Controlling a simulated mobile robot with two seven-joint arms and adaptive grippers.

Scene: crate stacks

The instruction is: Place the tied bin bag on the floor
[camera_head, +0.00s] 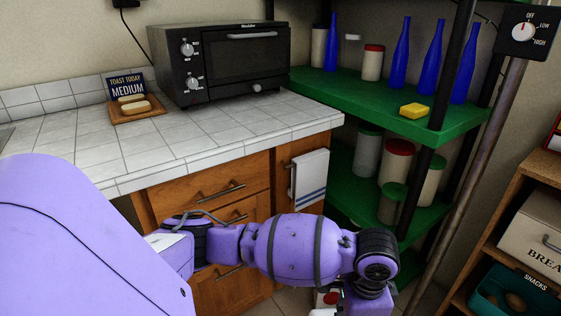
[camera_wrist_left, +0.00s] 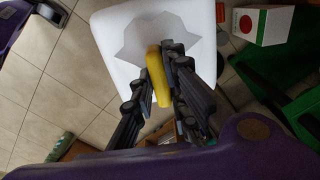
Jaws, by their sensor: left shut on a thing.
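In the left wrist view my left gripper (camera_wrist_left: 160,100) is shut on a yellow upright piece (camera_wrist_left: 154,67), which looks like the tie of the bin bag. Just beyond it is a pale grey, jagged-edged shape (camera_wrist_left: 187,38), apparently the bag's gathered top. A white body with rounded corners (camera_wrist_left: 108,42) lies behind that, above or on the tiled floor (camera_wrist_left: 50,95); I cannot tell whether it touches. In the head view my left arm reaches across from the left, and its gripper is below the picture. My right gripper is in neither view.
A white and green box with a red dot (camera_wrist_left: 262,26) stands beside the white body. Green shelving (camera_head: 350,95) with bottles and jars stands at the back right. A wooden cabinet with a tiled counter (camera_head: 210,140) is behind my arm. Bare floor tiles show left of the white body.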

